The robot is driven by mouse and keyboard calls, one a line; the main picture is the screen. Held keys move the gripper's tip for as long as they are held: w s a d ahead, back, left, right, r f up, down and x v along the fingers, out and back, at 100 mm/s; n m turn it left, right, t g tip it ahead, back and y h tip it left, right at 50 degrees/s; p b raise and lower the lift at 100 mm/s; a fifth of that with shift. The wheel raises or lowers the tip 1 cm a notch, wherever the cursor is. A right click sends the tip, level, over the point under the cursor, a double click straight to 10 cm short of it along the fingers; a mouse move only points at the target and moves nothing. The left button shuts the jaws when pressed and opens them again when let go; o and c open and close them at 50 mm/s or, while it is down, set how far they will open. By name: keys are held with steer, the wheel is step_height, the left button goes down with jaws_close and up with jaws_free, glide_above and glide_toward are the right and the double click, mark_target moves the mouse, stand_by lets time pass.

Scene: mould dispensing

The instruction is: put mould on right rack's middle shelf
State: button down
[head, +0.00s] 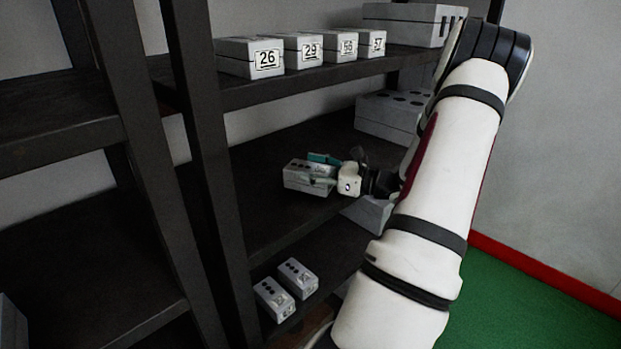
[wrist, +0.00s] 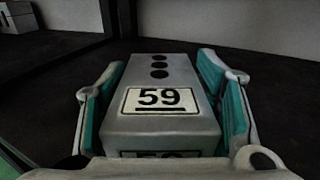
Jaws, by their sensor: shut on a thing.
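A grey box-shaped mould (wrist: 160,95) with the number 59 and a row of black dots on top is between the teal-padded fingers of my gripper (wrist: 166,92) in the wrist view. My gripper is shut on it. In the head view the mould (head: 303,176) is at the middle shelf (head: 275,225) of the right rack, near its front edge, with my gripper (head: 322,172) on its right side. I cannot tell whether the mould touches the shelf. My arm comes in from the right.
Moulds labelled 26 (head: 250,58), 29 (head: 304,50), 50 and 37 stand on the shelf above. A larger grey block (head: 388,118) sits at the middle shelf's far end. Two small moulds (head: 298,277) lie on the lower shelf. A dark upright (head: 205,130) stands left of the gripper.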

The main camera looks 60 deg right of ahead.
steer(key=shift+f, duration=0.8)
steer(key=shift+f, duration=0.15)
steer(key=shift+c, duration=2)
jaws_free()
steer(key=shift+s, duration=0.3)
steer(key=s+d+p, duration=0.1)
steer(key=s+p, duration=0.1)
steer(key=s, duration=0.9)
steer(key=shift+s+d, duration=0.15)
steer(key=shift+d, duration=0.25)
